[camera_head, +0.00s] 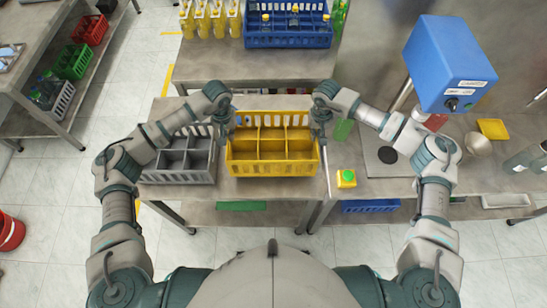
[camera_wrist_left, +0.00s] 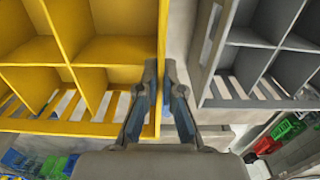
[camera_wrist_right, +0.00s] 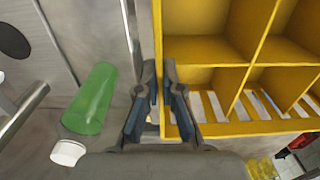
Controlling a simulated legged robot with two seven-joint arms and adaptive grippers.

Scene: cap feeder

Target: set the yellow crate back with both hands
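The yellow crate (camera_head: 272,168) is at the front of the worktable in the head view, with its compartments empty. I cannot tell whether it rests on the table or is slightly raised. My left gripper (camera_head: 217,95) is at its left side wall; in the left wrist view the fingers (camera_wrist_left: 161,75) are close together with the wall (camera_wrist_left: 163,25) between them. My right gripper (camera_head: 324,105) is at its right side wall; in the right wrist view the fingers (camera_wrist_right: 158,75) are close together around that wall (camera_wrist_right: 157,25). Both grippers look shut on the crate.
A grey crate (camera_head: 178,177) stands just left of the yellow crate. A yellow button box (camera_head: 346,178) and a blue-headed machine (camera_head: 447,63) are further right. A blue crate (camera_head: 288,40) stands behind.

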